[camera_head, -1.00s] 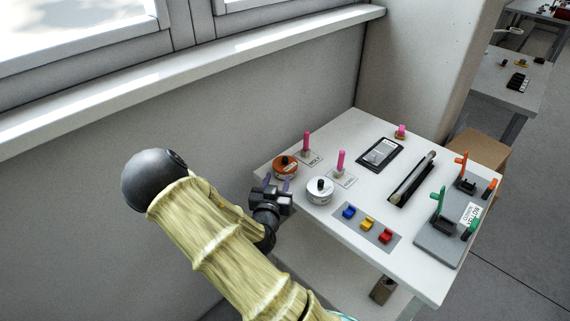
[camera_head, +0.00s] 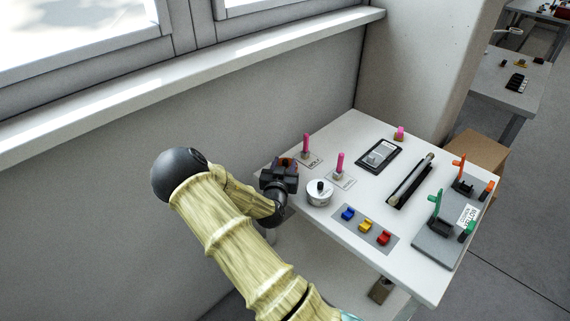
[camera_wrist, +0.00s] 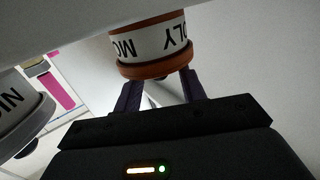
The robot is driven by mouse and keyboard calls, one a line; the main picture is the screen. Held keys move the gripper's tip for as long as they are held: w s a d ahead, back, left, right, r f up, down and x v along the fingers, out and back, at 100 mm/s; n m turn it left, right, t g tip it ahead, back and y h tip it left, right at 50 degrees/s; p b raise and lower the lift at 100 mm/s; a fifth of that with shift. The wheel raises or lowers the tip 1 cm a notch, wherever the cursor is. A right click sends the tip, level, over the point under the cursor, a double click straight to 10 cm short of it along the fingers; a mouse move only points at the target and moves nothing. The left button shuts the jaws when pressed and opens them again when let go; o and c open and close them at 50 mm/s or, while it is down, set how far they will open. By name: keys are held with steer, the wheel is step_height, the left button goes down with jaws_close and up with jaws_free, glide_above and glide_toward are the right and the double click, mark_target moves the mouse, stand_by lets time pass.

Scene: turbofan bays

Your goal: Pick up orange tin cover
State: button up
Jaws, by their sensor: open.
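The orange tin cover (camera_wrist: 155,71) caps the MOLY tin (camera_wrist: 150,42), which appears upside down in the wrist view. In the head view, my gripper hides most of this tin at the table's far left corner. My gripper (camera_wrist: 161,82) is open, with its dark purple fingers pointing at the cover, one towards each side of it. The fingertips look close to the cover's edge; I cannot tell whether they touch. Any knob on the cover is hidden in the wrist view.
A white-covered tin (camera_head: 319,194) stands close to the right of my gripper; it also shows in the wrist view (camera_wrist: 22,118). Pink-handled brushes (camera_head: 306,143) stand behind. A tray with blue, yellow and red pieces (camera_head: 345,227) lies nearer. The wall is close on the left.

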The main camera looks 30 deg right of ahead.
steer(key=shift+x, duration=1)
jaws_close()
